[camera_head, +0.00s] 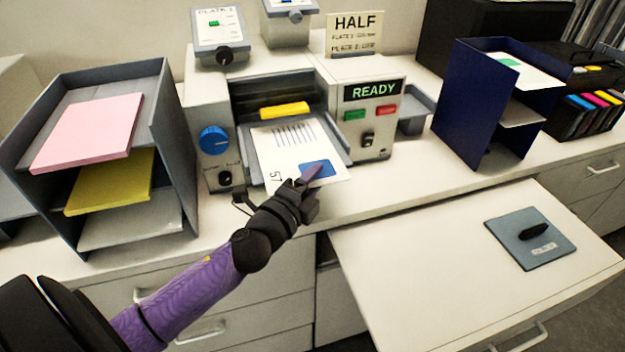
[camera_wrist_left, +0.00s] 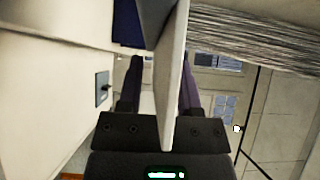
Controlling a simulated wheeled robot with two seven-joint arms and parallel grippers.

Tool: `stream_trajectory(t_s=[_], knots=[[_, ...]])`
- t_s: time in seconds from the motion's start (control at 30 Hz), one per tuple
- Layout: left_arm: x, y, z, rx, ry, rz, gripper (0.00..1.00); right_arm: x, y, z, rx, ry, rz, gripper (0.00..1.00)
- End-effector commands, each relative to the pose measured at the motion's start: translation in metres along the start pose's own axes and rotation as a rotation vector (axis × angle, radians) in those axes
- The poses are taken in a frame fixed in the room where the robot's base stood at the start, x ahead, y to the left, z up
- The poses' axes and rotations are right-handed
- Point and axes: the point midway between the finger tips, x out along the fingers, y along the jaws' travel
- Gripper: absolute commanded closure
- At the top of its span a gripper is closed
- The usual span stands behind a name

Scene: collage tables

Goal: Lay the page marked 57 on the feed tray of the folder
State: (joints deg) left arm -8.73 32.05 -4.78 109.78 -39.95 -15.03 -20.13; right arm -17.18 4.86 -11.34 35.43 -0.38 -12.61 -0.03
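The page marked 57 (camera_head: 278,157), white with dark lines and a blue patch, lies over the feed tray (camera_head: 253,171) of the folder (camera_head: 211,105). Its near edge reaches past the tray's front; contact underneath is hidden. My left gripper (camera_head: 312,188) is at the page's near right corner, one finger above the blue patch. In the left wrist view the page (camera_wrist_left: 174,75) stands edge-on between the fingers of my left gripper (camera_wrist_left: 162,75). A gap shows between the left-hand finger and the page, so the gripper looks open around it. My right gripper is not in view.
A grey rack (camera_head: 168,120) with pink and yellow sheets stands left of the folder. A navy rack (camera_head: 462,105) stands at the right. A pulled-out board (camera_head: 420,270) holds a blue-grey plate with a black handle (camera_head: 531,240). A READY display (camera_head: 373,90) is lit.

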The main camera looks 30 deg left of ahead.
Motion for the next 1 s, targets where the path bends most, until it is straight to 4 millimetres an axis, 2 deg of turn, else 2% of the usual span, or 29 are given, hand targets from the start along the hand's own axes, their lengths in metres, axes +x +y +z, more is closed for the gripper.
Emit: stream_trajectory(t_s=[0.17,0.27,0.6,0.7,0.83,1.0], knots=[[-0.001,0.000,0.000,0.000,0.000,0.001,0.56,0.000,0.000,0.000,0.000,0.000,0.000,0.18],[-0.009,0.001,0.000,-0.002,0.000,0.001,0.56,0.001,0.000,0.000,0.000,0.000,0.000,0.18],[-0.076,0.003,0.000,-0.002,-0.001,0.004,0.56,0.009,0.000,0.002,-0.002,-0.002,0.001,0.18],[-0.090,0.002,0.000,-0.002,-0.001,0.003,0.56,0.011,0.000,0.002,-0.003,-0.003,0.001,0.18],[-0.099,0.001,0.000,0.000,0.000,0.001,0.56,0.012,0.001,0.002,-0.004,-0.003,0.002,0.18],[-0.100,0.000,0.000,0.001,0.000,0.000,0.56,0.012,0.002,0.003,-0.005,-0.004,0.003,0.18]])
